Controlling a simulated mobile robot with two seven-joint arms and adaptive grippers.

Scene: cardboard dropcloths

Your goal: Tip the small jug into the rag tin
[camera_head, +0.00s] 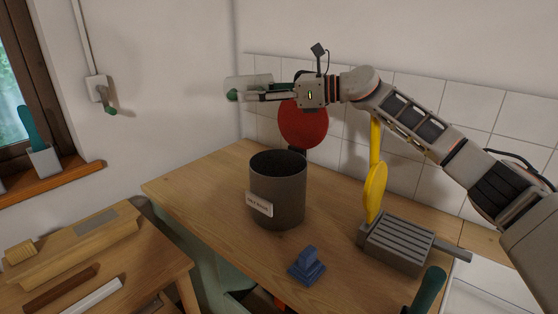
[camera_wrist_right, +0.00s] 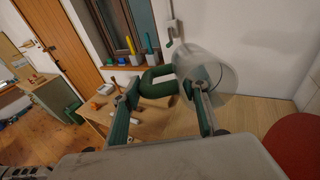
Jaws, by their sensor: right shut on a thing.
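The small jug (camera_head: 252,82) is a pale grey cylinder held high above the worktop, lying roughly on its side. In the right wrist view the jug (camera_wrist_right: 222,72) shows its pale round wall and a green handle (camera_wrist_right: 157,80). My right gripper (camera_head: 248,97) is shut on the jug at its green handle. The rag tin (camera_head: 278,200) is a dark, open-topped cylinder with a pale label, upright on the wooden worktop. The jug is above and left of the tin in the head view. The tin's inside is dark, so its contents cannot be seen. My left gripper is not in view.
A red disc (camera_head: 303,122) stands behind the tin, with a yellow long-handled tool (camera_head: 375,185) to its right. A ribbed grey block (camera_head: 400,242) and a blue block (camera_head: 307,267) are on the worktop (camera_head: 205,190). A tiled wall (camera_head: 440,95) closes off the back.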

